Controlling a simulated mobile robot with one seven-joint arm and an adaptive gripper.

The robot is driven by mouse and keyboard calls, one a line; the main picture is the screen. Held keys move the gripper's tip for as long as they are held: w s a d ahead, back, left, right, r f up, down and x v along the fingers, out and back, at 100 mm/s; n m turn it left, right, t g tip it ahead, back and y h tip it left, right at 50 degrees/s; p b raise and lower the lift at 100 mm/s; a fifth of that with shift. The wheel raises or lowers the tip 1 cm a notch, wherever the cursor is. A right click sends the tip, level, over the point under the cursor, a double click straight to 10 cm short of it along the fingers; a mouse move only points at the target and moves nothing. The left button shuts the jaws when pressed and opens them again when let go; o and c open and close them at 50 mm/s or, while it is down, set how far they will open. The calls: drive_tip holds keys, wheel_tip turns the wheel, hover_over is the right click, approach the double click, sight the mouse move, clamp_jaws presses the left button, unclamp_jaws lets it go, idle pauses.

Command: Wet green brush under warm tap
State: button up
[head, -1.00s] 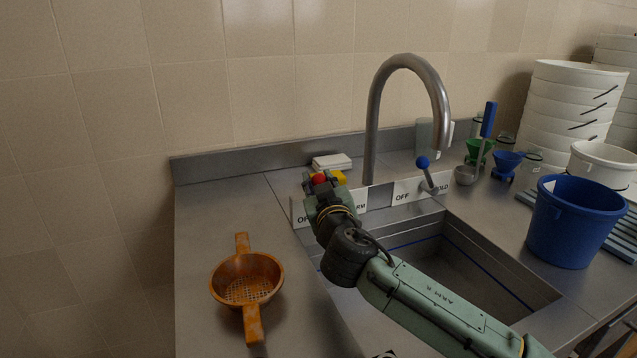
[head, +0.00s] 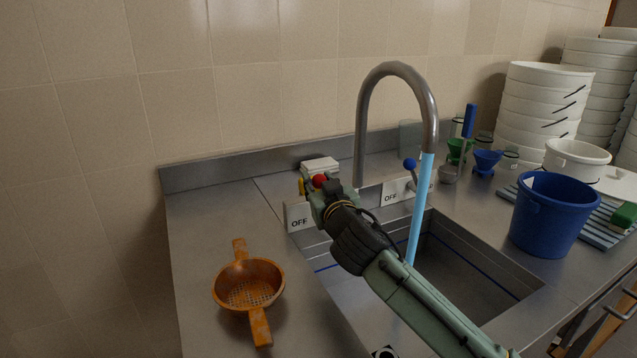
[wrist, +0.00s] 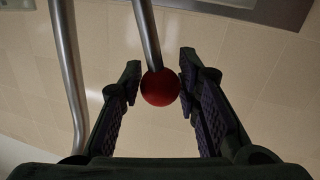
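Water (head: 418,210) runs from the curved steel tap (head: 428,120) into the sink (head: 465,265). A red-knobbed lever (head: 319,181) stands at the left label panel, where "OFF" is readable; my arm covers the rest. My gripper (head: 316,190) is at this lever. In the wrist view the red knob (wrist: 160,87) sits between its two spread fingers (wrist: 160,78), with a gap on each side. A blue-knobbed lever (head: 410,164) stands at the right panel, also marked "OFF". A green brush-like thing (head: 624,215) with a pale underside lies on the rack at the right edge, partly cut off.
An orange strainer (head: 248,285) lies on the left counter. A blue bucket (head: 552,215) stands right of the sink by the grey ribbed rack (head: 590,240). White tubs (head: 540,100) are stacked behind. Small white blocks (head: 320,165) lie behind the red lever. The counter around the strainer is clear.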

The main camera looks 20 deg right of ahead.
drive_tip(key=o, duration=0.3)
drive_tip(key=s+a, duration=0.2)
drive_tip(key=s, duration=1)
drive_tip(key=shift+r, duration=0.25)
drive_tip(key=shift+d, duration=0.1)
